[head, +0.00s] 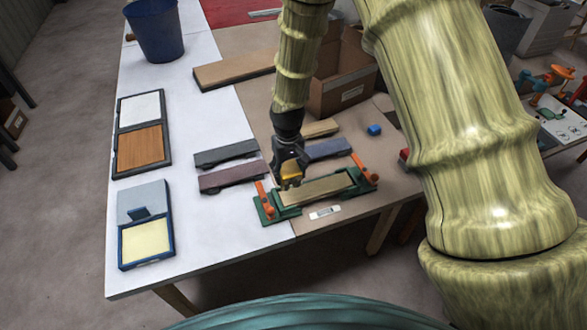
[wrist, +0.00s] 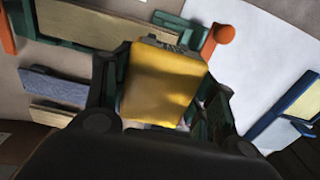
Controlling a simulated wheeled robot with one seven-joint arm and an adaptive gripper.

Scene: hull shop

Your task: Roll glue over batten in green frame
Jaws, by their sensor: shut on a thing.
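The green frame (head: 291,210) lies near the table's front edge with a light wood batten (head: 318,189) in it. An orange clamp handle stands at each end, left (head: 265,197) and right (head: 363,169). My gripper (head: 290,174) is above the frame's left end, shut on a yellow tool (wrist: 165,85). The tool's working end is hidden, and I cannot tell whether it touches the batten. The wrist view shows the batten (wrist: 90,22) beyond the tool. A blue tray (head: 122,245) with a pale yellow pad (head: 146,240) lies at left on the white sheet.
Dark grey (head: 226,153), mauve (head: 232,176) and blue-grey (head: 327,149) strips lie behind the frame. A black tray (head: 115,150) with white and brown panels, a blue bucket (head: 157,30), a plank (head: 234,70), a cardboard box (head: 342,88) and a blue cube (head: 375,130) stand around.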

